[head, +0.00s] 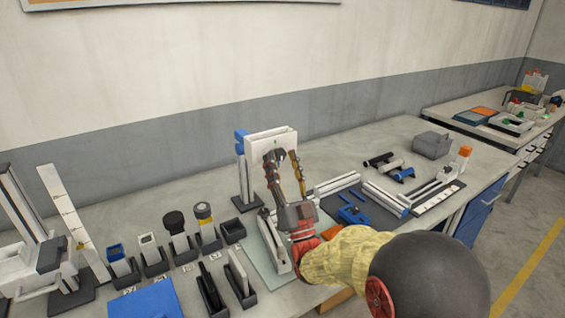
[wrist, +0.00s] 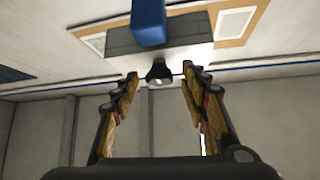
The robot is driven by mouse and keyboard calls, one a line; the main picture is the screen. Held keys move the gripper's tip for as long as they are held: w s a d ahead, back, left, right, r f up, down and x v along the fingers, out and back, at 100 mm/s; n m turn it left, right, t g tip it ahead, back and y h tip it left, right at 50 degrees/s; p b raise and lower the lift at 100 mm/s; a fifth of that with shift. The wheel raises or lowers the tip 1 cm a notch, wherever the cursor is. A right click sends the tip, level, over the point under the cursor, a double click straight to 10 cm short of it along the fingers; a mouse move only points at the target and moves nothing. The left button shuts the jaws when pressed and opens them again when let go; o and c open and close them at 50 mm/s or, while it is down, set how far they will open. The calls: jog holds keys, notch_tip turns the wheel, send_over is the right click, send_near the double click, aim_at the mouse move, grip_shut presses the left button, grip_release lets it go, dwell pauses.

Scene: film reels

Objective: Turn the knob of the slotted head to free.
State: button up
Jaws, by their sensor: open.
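The slotted head appears to be the white block (head: 262,140) with a long slot in its top, raised on a grey post above the bench. A blue knob-like part (head: 241,140) sticks out at its left side. My gripper (head: 283,156) points upward in front of the head, its two fingers apart and empty. It overlaps the head in the head view, so I cannot tell whether it touches.
The bench (head: 330,155) holds several small holders at left, a blue panel (head: 146,300) at front left, a blue tool (head: 353,214) and white rails at right, and a grey box (head: 432,144) further back. Slotted black holders stand close by my gripper's left.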

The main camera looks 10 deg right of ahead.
jog(key=v, duration=1.2)
jog(key=w+d+r+g+h+p, duration=0.1)
jog(key=w+r+g+h+p, duration=0.25)
jog(key=w+g, duration=0.35)
jog(key=s+f+g+p, duration=0.1)
jog(key=s+g, duration=0.6)
jog(key=s, duration=0.9)
jog(key=s+f+n+g+p, duration=0.1)
jog(key=s+g, duration=0.6)
jog(key=s, duration=0.9)
jog(key=shift+s+d+f+p, duration=0.25)
jog(key=shift+d+f+p, duration=0.1)
jog(key=shift+p, duration=0.45)
